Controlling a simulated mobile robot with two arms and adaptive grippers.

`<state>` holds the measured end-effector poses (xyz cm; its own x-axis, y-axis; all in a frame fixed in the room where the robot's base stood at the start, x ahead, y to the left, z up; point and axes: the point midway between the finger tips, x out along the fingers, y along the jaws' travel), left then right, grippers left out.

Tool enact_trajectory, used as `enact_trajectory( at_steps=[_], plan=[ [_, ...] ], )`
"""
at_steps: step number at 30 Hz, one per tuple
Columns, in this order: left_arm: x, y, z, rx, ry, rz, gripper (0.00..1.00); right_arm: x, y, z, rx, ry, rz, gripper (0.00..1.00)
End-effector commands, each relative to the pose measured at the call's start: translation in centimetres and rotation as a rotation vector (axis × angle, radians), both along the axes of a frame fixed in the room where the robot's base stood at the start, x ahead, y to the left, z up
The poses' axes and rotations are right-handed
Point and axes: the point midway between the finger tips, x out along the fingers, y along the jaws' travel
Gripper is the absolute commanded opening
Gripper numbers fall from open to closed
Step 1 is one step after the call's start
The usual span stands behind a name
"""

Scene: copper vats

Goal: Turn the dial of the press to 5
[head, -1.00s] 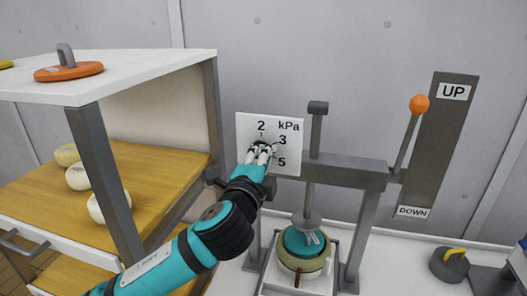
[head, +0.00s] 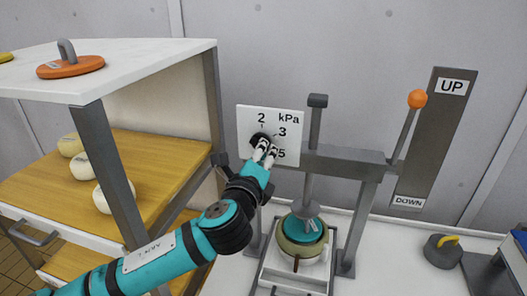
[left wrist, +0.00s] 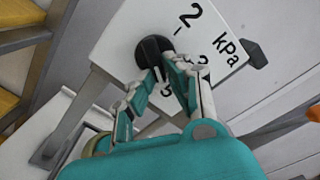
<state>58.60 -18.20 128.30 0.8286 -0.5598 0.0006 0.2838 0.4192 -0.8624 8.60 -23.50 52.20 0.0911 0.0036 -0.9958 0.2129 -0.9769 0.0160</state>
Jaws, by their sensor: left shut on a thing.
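The press's dial is a black knob (head: 259,140) on a white panel (head: 246,116) marked 2, 3, 5 and kPa. The knob also shows in the left wrist view (left wrist: 153,48). My left gripper (head: 268,148) is at the lower right of the knob, its fingers shut on the knob's lower part. In the left wrist view, the fingers (left wrist: 166,76) lie between the knob and the numbers 3 and 5. They cover part of the knob, so I cannot tell exactly where it points. My right gripper is not in view.
The press's grey frame (head: 345,160) stands right of the panel, with a green pot (head: 304,242) below. An orange-tipped lever (head: 417,99) stands near UP on a plate. A shelf (head: 160,150) with pale round objects stands left. A grey weight (head: 440,252) sits right.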

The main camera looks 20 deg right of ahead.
Motion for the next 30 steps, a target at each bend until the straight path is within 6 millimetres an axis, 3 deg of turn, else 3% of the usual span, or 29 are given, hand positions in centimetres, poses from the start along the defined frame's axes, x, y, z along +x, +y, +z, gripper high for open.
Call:
enact_trajectory(
  at_steps=[13,14,18,30],
  plan=[
    [-0.01,0.01,-0.34,0.011,0.0,0.0,0.0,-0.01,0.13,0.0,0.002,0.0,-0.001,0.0],
    [-0.01,0.01,-0.34,0.011,0.0,0.0,0.18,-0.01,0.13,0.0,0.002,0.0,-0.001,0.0],
    [0.0,0.02,-0.26,0.01,-0.001,0.0,0.36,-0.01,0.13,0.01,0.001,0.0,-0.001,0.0],
    [-0.78,0.56,-0.15,0.007,-0.002,-0.001,0.37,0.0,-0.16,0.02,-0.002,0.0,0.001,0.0]
  ],
)
